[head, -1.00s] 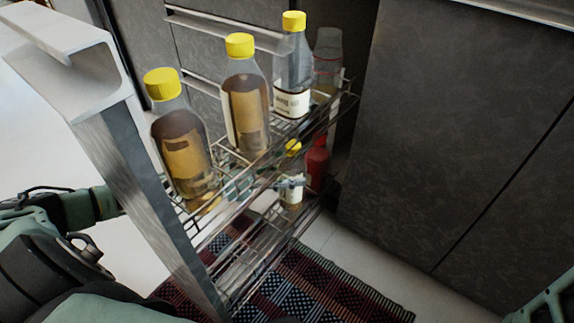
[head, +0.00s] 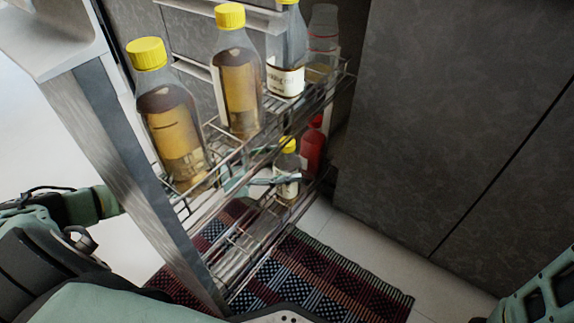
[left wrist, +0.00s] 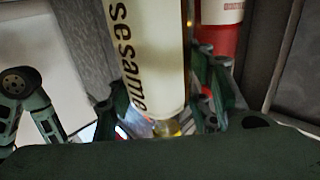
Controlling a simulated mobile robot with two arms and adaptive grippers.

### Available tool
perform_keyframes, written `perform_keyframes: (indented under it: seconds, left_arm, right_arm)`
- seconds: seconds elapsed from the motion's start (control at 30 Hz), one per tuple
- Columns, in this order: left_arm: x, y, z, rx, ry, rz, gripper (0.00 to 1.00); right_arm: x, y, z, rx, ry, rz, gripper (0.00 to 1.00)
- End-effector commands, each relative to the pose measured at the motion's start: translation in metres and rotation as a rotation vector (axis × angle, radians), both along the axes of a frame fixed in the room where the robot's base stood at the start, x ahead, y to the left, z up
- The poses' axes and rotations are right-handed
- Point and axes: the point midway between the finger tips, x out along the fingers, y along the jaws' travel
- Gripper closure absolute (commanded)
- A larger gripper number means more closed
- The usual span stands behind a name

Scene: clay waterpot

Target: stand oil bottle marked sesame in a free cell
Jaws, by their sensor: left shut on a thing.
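The sesame bottle (head: 287,172) has a yellow cap and a pale label. It is upright at the lower tier of the pull-out wire rack (head: 238,262). In the left wrist view its label (left wrist: 148,50) reads "sesame". My left gripper (head: 262,181) reaches in below the upper shelf and is shut on this bottle, with a finger on each side. Rack wires partly cover the gripper and the bottle. I cannot tell whether its base touches the lower shelf. My right gripper is out of the picture.
A red bottle (head: 313,150) stands just behind the sesame bottle. The upper shelf holds several bottles, including two large amber ones (head: 175,130) (head: 238,90) and a labelled one (head: 286,78). The rack's front panel (head: 120,165) is at left. A patterned rug (head: 320,280) lies below.

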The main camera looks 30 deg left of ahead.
Motion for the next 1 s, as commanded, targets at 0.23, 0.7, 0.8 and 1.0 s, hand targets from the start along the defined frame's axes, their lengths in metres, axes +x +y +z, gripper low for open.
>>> perform_keyframes:
  seconds: [0.23, 0.7, 0.8, 1.0]
  left_arm:
    - [0.001, 0.000, 0.002, -0.003, -0.003, -0.001, 0.98]
    - [0.000, 0.000, 0.000, 0.000, 0.000, 0.000, 0.31]
    - [-0.001, 0.001, -0.002, 0.002, 0.004, 0.001, 0.31]
    - [-0.013, 0.018, -0.002, 0.004, 0.006, 0.002, 0.31]
  right_arm:
    - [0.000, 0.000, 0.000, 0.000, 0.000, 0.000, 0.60]
    - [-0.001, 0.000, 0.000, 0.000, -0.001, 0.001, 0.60]
    - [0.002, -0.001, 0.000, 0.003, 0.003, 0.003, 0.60]
    - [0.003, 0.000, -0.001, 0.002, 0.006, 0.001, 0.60]
